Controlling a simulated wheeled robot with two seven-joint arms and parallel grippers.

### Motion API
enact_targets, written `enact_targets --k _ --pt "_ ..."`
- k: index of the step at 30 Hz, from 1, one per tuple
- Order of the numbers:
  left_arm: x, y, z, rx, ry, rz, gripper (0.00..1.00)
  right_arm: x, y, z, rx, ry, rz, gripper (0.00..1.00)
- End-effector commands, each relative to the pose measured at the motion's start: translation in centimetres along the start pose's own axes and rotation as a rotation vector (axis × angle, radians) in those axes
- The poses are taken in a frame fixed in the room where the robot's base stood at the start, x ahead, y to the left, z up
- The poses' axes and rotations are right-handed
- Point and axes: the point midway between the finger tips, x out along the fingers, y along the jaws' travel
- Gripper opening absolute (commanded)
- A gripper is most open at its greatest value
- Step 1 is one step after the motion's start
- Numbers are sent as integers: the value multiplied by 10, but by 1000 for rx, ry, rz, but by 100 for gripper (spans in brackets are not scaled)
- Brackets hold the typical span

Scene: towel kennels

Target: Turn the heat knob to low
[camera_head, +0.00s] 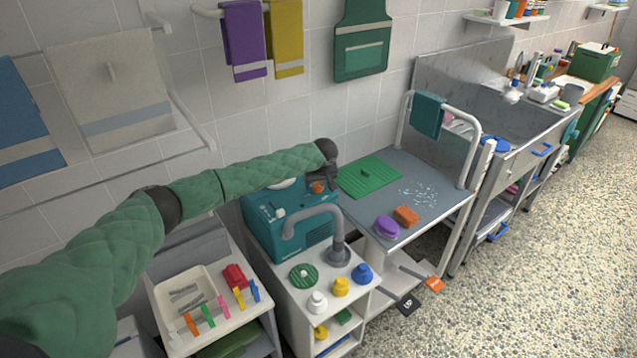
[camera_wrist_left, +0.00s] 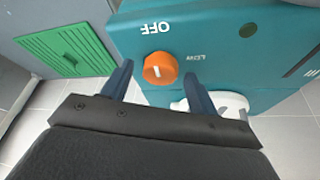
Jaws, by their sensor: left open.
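The heat knob is a round orange knob (camera_wrist_left: 160,67) on a teal machine (camera_wrist_left: 225,35), and it also shows in the head view (camera_head: 318,187). Its short white mark runs roughly up-down in the wrist picture. The word OFF stands above the knob there and LOW to its right, both upside down. My left gripper (camera_wrist_left: 158,70) is open, with one dark finger on each side of the knob; whether either finger touches it I cannot tell. In the head view this gripper (camera_head: 327,177) is over the machine's far right part. My right gripper is not in view.
A tray of clips (camera_head: 165,290) is at left. Towels hang on the wall behind.

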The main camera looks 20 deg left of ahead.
Motion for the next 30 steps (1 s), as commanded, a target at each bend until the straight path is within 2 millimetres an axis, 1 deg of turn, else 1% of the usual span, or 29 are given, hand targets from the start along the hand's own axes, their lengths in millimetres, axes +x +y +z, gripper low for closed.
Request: enact_targets --k 4,5,9,11,12,17,23,30 --pt "0 0 0 0 0 0 59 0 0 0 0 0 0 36" --pt "0 0 0 0 0 0 57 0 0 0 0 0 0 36" --pt "0 0 0 1 0 0 30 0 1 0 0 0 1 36" --pt "0 0 0 1 0 0 18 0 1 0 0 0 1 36" --pt "0 0 0 1 0 0 15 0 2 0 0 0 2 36" --pt "0 0 0 6 0 3 15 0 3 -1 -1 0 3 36" --pt "0 -1 1 54 -2 23 15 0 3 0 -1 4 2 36" --pt "0 -2 1 200 -2 85 15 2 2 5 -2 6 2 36"
